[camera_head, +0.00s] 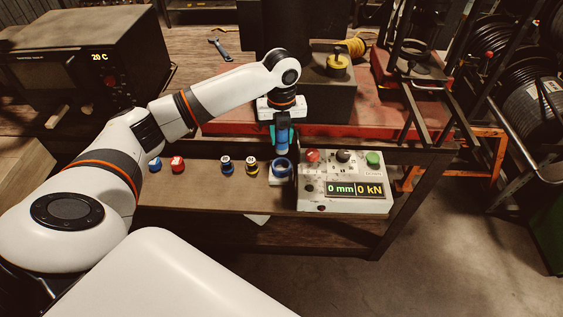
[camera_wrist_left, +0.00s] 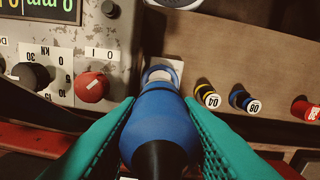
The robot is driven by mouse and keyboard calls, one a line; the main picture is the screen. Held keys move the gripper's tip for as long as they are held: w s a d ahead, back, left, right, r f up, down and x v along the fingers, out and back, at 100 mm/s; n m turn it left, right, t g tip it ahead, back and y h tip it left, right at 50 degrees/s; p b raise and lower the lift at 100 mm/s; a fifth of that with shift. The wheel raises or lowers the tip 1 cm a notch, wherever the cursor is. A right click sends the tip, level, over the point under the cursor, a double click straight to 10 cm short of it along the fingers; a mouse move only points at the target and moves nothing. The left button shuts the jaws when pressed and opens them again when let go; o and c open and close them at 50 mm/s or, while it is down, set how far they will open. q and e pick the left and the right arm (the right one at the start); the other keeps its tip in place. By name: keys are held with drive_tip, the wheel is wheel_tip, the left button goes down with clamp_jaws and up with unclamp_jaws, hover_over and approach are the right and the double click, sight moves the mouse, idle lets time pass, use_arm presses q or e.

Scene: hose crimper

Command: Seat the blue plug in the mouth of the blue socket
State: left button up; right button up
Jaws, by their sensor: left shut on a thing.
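The blue plug (camera_head: 282,140) is held upright between the teal fingers of my left gripper (camera_head: 281,127), which is shut on it. In the left wrist view the plug (camera_wrist_left: 160,120) fills the lower middle, with a teal finger on each side and a pale ring at its far end. The blue socket (camera_head: 281,169) stands on the bench just below the plug. My right gripper is not in view.
A control box (camera_head: 340,203) reading 0 mm and 0 kN stands close right of the socket. Small yellow (camera_head: 251,165), blue (camera_head: 226,166) and red (camera_head: 177,165) pieces stand to its left, with another blue piece (camera_head: 155,165) farther left. The red machine base (camera_head: 220,128) lies behind.

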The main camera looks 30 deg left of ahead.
sight(281, 153)
use_arm(q)
wheel_tip(281, 153, down, 7)
drive_tip(key=shift+f+p, duration=0.1)
drive_tip(key=shift+p, duration=0.7)
drive_tip(key=shift+f, duration=0.55)
drive_tip(key=o, duration=1)
drive_tip(key=shift+f, duration=0.15)
wheel_tip(281, 153, up, 12)
drive_tip(key=shift+r+b, duration=0.2)
drive_tip(key=shift+b, duration=0.85)
